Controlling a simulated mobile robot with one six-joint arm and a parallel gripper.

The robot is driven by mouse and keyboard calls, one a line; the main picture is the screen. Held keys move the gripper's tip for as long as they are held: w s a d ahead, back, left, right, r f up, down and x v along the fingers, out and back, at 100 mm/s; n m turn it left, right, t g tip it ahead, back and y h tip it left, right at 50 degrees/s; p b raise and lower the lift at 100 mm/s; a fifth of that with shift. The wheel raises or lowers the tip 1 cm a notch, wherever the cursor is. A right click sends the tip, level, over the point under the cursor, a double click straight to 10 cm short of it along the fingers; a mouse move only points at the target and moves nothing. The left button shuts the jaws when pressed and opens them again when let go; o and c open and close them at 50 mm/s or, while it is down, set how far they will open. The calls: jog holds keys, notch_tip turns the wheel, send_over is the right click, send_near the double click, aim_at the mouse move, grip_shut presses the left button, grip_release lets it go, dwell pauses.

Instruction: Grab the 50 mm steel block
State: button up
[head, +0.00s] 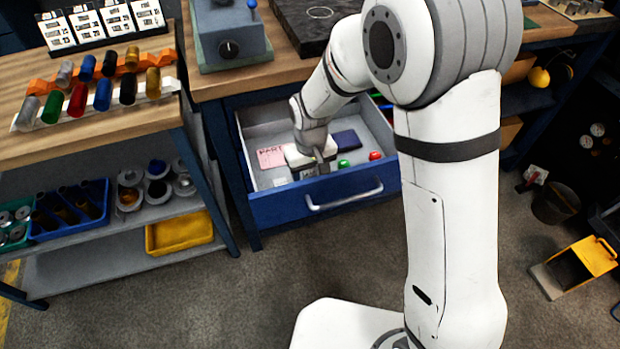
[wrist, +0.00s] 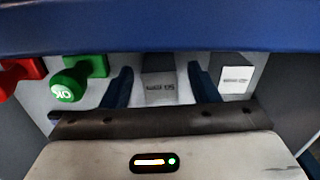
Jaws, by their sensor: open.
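The steel block (wrist: 159,88) is grey with an upside-down label that appears to read 50 mm. It shows in the middle of the wrist view, inside the drawer. My gripper (wrist: 161,71) is open, one dark blue finger on each side of the block, with a visible gap on both sides. How deep the fingertips reach beside the block I cannot tell. In the head view my gripper (head: 318,166) is down in the open blue drawer (head: 272,209), and I cannot make out the block there.
A light labelled block (wrist: 235,80) is close to the right finger. A pink card (head: 271,157) and dark blue pad (head: 346,140) lie in the drawer. The drawer walls surround my gripper.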

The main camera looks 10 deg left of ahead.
jog(key=shift+c, duration=0.5)
grip_shut()
jog(key=shift+r, duration=0.15)
